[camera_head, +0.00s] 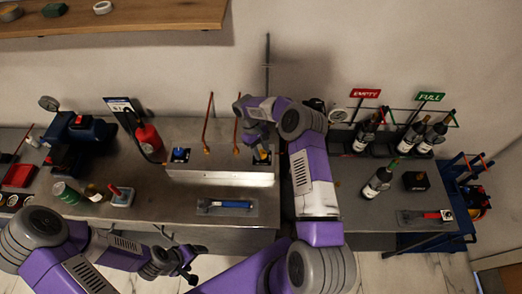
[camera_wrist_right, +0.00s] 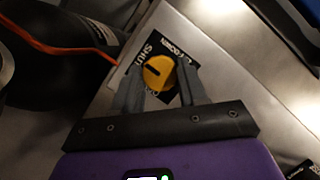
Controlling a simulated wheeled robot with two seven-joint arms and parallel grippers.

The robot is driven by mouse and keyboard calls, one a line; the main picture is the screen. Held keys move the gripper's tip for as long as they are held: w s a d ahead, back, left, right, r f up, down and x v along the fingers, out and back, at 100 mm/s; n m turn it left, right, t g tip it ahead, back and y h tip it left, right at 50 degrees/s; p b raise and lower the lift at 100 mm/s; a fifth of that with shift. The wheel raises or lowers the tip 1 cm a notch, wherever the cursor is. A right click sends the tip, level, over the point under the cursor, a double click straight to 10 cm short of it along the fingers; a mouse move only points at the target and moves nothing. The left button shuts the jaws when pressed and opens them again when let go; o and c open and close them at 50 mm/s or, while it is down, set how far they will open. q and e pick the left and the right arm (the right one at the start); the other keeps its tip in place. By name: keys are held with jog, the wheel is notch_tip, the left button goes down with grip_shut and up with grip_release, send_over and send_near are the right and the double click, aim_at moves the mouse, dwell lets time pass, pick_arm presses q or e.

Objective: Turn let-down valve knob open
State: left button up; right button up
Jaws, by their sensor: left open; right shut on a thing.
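The let-down valve knob (camera_wrist_right: 158,73) is yellow and round with a dark slot mark, on a black label plate with partly readable white lettering. My right gripper (camera_wrist_right: 161,80) has one finger on each side of it and is shut on it. In the head view the right gripper (camera_head: 262,153) reaches down to the back panel of the bench, where only a little of the yellow knob shows beside the fingers. My left gripper (camera_head: 190,272) is open and empty, low in front of the bench and away from the knob.
Copper pipes (camera_head: 208,120) rise near a blue knob (camera_head: 180,154) left of my right gripper. A blue-handled tool (camera_head: 230,205) lies on the bench front. An orange line (camera_wrist_right: 60,48) crosses the wrist view.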

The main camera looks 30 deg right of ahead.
jog(key=n+h+b, duration=0.1)
jog(key=n+b, duration=0.1)
jog(key=n, duration=0.1)
jog(key=shift+b, duration=0.3)
jog(key=n+t+h+b, duration=0.1)
jog(key=n, duration=0.2)
jog(key=shift+s+a+n+b, duration=0.1)
jog(key=shift+a+n+b, duration=0.05)
jog(key=shift+n+b, duration=0.25)
jog(key=n+t, duration=0.1)
jog(key=n, duration=0.1)
jog(key=n+t+h+b, duration=0.1)
jog(key=n, duration=0.2)
jog(key=shift+s+n, duration=0.1)
jog(key=shift+n, duration=0.2)
jog(key=n+t+b, duration=0.1)
jog(key=n+t, duration=0.1)
jog(key=n, duration=0.3)
jog(key=shift+s+r, duration=0.1)
jog(key=shift+s, duration=0.05)
jog(key=o, duration=1.1)
jog(key=shift+c, duration=0.2)
jog(key=v, duration=0.7)
jog(key=shift+s+a+r, duration=0.15)
jog(key=shift+a+r, duration=0.05)
jog(key=shift+a, duration=0.05)
